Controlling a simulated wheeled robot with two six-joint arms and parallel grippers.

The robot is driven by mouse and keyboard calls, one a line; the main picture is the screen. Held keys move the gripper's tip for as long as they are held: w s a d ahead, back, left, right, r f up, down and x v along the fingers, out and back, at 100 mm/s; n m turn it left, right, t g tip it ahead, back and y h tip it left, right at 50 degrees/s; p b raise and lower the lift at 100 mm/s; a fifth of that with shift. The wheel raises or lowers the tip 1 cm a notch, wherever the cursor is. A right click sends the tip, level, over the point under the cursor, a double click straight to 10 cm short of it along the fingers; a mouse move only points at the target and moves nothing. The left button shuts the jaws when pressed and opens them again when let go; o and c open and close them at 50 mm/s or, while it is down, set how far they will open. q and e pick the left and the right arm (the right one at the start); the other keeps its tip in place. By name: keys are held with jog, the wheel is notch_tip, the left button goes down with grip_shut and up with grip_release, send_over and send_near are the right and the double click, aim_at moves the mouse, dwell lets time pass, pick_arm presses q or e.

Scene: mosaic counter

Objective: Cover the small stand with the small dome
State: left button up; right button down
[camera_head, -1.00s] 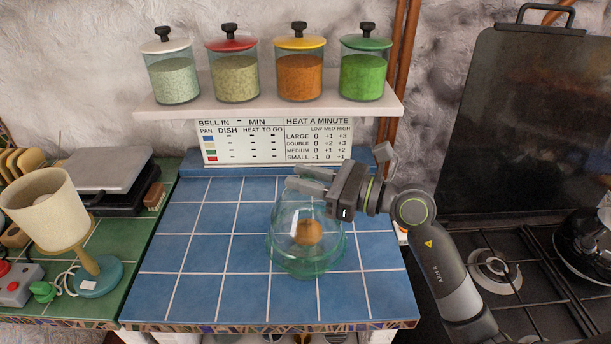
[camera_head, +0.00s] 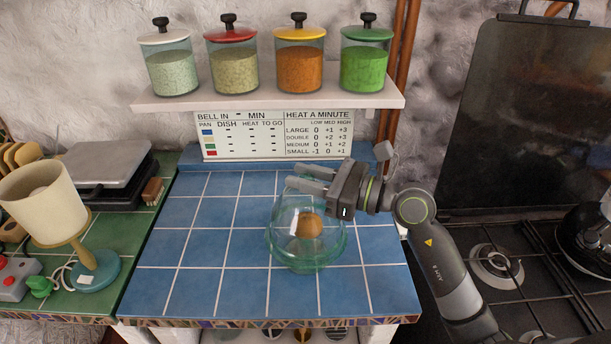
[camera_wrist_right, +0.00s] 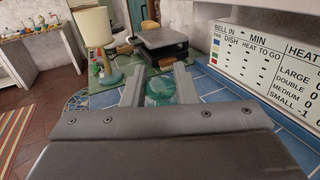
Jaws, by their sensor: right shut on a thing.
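The small dome (camera_head: 285,212) is clear green-tinted glass, upright over the middle right of the blue tiled counter. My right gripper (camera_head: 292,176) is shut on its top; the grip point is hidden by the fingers. Green glass also shows between the fingers in the right wrist view (camera_wrist_right: 160,88). The small stand (camera_head: 305,264) is a green glass piece directly below the dome, and their outlines overlap. A round brown-orange thing (camera_head: 309,225) shows through the glass. I cannot tell whether the dome's rim touches the stand. My left gripper is not in view.
Several lidded jars, one a green jar (camera_head: 364,65), stand on a white shelf (camera_head: 268,103) behind. A lamp (camera_head: 45,205) stands left on green tiles. A black stove (camera_head: 510,275) lies right. The blue tiles (camera_head: 200,245) left of the dome are clear.

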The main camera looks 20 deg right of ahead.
jog(key=shift+f+b, duration=0.35)
jog(key=c, duration=1.1)
grip_release()
jog(key=shift+o, duration=0.2)
